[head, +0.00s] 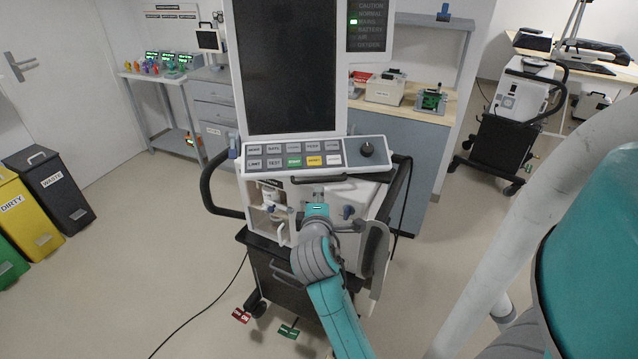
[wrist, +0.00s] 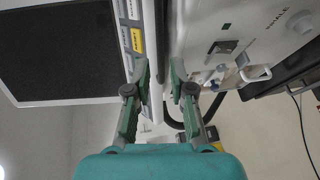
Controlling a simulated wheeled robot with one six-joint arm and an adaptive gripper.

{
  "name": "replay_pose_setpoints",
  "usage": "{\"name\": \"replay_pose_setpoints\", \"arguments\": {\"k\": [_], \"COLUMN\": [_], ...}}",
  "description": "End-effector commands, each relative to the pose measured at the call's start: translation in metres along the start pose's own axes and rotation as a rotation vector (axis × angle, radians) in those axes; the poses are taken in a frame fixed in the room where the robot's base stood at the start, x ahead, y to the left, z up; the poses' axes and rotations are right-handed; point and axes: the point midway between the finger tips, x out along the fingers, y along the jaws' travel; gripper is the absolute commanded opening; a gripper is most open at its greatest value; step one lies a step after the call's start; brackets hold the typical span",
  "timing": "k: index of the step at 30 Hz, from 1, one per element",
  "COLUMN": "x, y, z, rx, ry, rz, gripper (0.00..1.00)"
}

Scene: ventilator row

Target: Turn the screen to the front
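The ventilator's large dark screen (head: 286,65) stands above its button panel (head: 315,155) in the head view, its face visible and roughly toward me. In the wrist view the dark screen (wrist: 65,52) lies at the left, with the panel's edge (wrist: 130,30) beside it. A dark handle bar (head: 335,179) runs below the panel. The bar appears to lie between the fingers; contact cannot be told. In the head view my wrist hides part of the ventilator's front.
The ventilator's white body (head: 362,200) has ports and a side hose. A grey cabinet with a wooden top (head: 420,110) stands behind it. Waste bins (head: 50,185) stand at the left and another machine (head: 515,100) at the right. A cable (head: 200,310) crosses the open floor.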

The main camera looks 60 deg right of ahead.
Motion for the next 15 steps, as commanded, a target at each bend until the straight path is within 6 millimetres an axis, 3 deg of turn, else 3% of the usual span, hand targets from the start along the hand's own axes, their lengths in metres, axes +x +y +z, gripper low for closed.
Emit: {"name": "replay_pose_setpoints", "arguments": {"k": [9,15], "x": [0.057,0.079], "y": [0.000,0.000], "z": [0.000,0.000], "rx": [0.002,0.001], "ry": [-0.001,0.001], "rz": [0.000,0.000], "gripper": [0.23,0.23]}}
